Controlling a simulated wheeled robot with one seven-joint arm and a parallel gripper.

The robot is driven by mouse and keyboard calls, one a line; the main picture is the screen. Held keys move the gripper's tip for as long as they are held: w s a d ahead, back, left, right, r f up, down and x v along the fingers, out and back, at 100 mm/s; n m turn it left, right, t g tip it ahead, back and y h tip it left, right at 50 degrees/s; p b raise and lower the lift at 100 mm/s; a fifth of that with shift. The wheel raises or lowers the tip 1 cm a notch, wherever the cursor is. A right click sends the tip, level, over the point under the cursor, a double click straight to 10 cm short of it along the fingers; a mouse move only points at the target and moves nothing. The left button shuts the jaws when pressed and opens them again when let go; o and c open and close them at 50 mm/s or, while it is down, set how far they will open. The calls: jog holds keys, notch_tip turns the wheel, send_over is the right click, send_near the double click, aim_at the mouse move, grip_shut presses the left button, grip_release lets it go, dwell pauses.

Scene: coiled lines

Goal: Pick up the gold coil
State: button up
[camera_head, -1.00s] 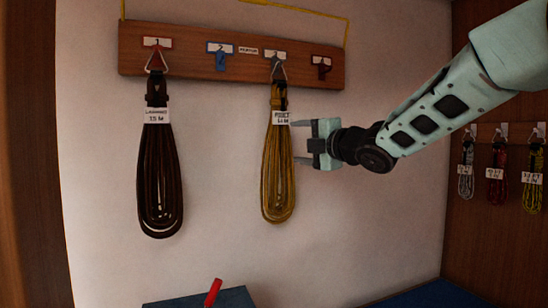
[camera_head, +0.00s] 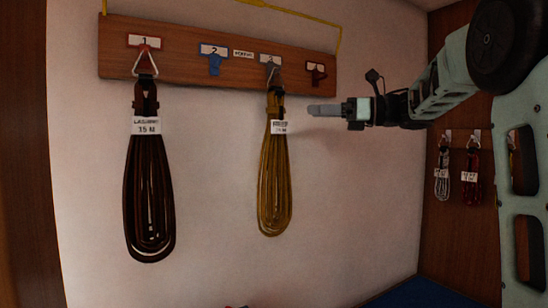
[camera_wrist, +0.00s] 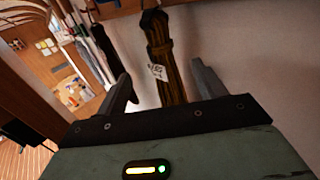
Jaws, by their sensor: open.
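The gold coil (camera_head: 275,185) hangs from the third, grey hook (camera_head: 272,72) on a wooden board, with a white label (camera_head: 279,127) near its top. My gripper (camera_head: 312,110) is to the right of the coil's upper part, apart from it in the head view. In the wrist view the gold coil (camera_wrist: 166,58) with its tilted label shows ahead, between the two open fingers of my gripper (camera_wrist: 160,88). The fingers hold nothing. The lower part of the coil is hidden behind the gripper body in the wrist view.
A dark brown coil (camera_head: 150,195) hangs from the red first hook to the left. The blue second hook (camera_head: 213,62) and dark red fourth hook (camera_head: 316,72) are empty. More small coils (camera_head: 471,180) hang on the right wall. The wall below the gripper is clear.

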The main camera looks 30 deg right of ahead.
aim_at(285, 112)
jog(key=p+x, duration=0.2)
jog(key=x, duration=0.4)
jog(key=shift+p, duration=0.35)
jog(key=shift+w+a+r+p, duration=0.1)
jog(key=shift+w+a+p, duration=0.35)
jog(key=shift+p, duration=0.2)
jog(key=p+x, duration=0.2)
jog(key=x, duration=0.1)
jog(key=shift+d+p, duration=0.1)
jog(key=shift+p, duration=0.3)
jog(key=shift+w+a, duration=0.4)
grip_shut()
